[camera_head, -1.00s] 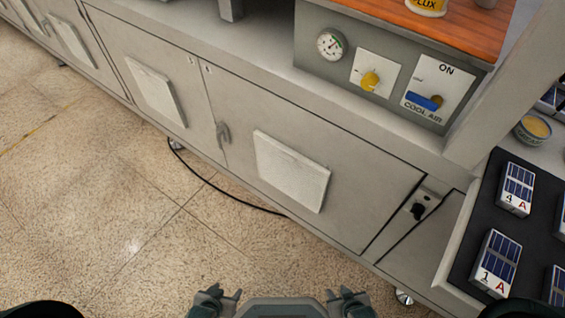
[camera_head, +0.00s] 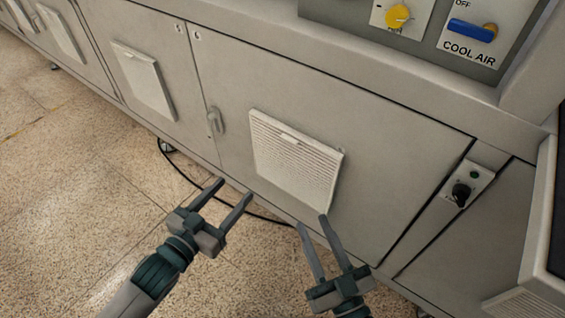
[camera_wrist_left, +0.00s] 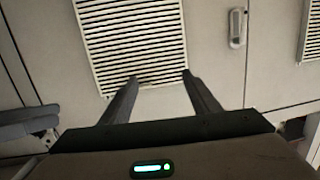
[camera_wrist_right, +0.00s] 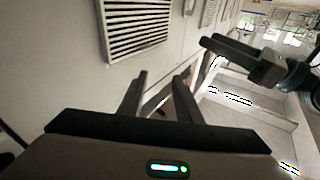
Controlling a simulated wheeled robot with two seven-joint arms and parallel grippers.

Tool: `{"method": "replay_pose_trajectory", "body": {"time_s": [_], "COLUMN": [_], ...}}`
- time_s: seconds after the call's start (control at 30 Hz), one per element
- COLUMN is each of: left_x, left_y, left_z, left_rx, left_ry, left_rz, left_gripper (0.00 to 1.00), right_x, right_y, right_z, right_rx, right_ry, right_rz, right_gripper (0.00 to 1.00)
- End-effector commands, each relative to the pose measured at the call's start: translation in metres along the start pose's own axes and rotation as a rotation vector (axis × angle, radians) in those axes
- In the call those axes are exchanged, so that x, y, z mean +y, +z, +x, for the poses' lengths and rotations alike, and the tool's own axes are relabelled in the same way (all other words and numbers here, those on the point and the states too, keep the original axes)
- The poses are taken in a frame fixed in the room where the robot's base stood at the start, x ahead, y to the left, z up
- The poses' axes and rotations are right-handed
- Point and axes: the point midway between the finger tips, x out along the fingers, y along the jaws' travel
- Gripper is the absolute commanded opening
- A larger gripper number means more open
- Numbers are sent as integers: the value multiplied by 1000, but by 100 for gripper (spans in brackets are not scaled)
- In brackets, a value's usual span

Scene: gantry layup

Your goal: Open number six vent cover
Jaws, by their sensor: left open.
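A white slatted vent cover (camera_head: 293,165) with a small tab at its top edge sits on the nearest cabinet door. It looks closed against the door; I can read no number on it. It also shows in the left wrist view (camera_wrist_left: 130,38) and the right wrist view (camera_wrist_right: 138,28). My left gripper (camera_head: 235,188) is open and empty, below and left of this cover. My right gripper (camera_head: 312,222) is open and empty, just below the cover's lower right corner. I cannot tell whether its fingertips touch it.
More vent covers (camera_head: 143,80) are on the doors to the left. A door latch (camera_head: 214,121) is left of the near cover. A black-knob switch (camera_head: 461,194) is at right. A cable (camera_head: 180,172) lies on the floor. The blue COOL AIR handle (camera_head: 472,30) is above.

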Motion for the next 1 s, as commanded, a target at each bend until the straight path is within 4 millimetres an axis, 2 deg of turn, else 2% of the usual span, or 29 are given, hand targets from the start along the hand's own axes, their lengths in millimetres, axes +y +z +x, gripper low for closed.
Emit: {"method": "replay_pose_trajectory", "body": {"time_s": [0.13,0.2,0.3,0.4,0.77,1.0], "left_x": [23,30,36,37,37,37], "left_y": [-28,-38,-47,-50,-51,-52], "left_z": [-12,-18,-22,-23,-22,-9], "left_rx": [94,117,136,140,140,141], "left_ry": [73,93,109,114,112,111], "left_rz": [4,4,1,0,0,0], "left_gripper": [56,56,56,56,56,56], "right_x": [-7,-8,-9,-10,-10,-10], "right_y": [-42,-58,-71,-76,-75,-77], "right_z": [-11,-15,-18,-18,-18,-19], "right_rx": [149,190,223,233,232,247], "right_ry": [-9,-10,-11,-11,-11,-12], "right_rz": [16,21,25,26,26,25], "right_gripper": [31,31,31,31,31,31]}}
